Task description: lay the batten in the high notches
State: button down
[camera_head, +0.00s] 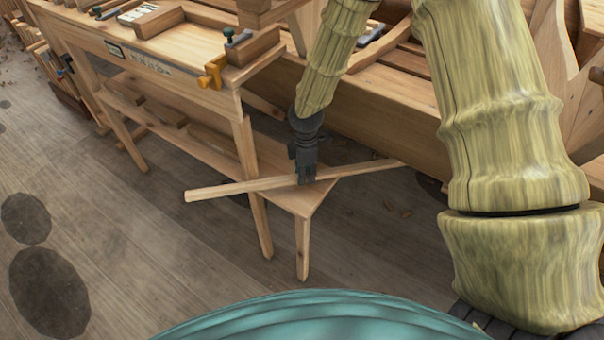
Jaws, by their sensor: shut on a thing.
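The batten (240,187) is a long, thin, pale wooden strip. It lies roughly level across the middle of the picture, its left end free in front of the workbench legs and its right end by the big timber side. My gripper (306,178) is dark and points down. It is shut on the batten near its middle. The fingertips are small here and partly merge with the batten. I cannot make out the high notches for sure. My pale green-yellow arm covers much of the right side.
A wooden workbench (172,68) with a lower shelf (185,140) stands at the upper left. A yellow clamp (212,72) and a wooden block (252,46) are at its right end. A long timber structure (380,130) runs behind the batten.

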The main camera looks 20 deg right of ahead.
aim_at(306, 174)
jog(key=shift+w+d, duration=0.15)
jog(key=shift+w, duration=0.15)
notch_tip(306, 174, down, 3)
jog(key=b, duration=0.4)
jog(key=shift+f, duration=0.2)
jog(key=shift+f, duration=0.1)
jog(key=c, duration=1.2)
grip_release()
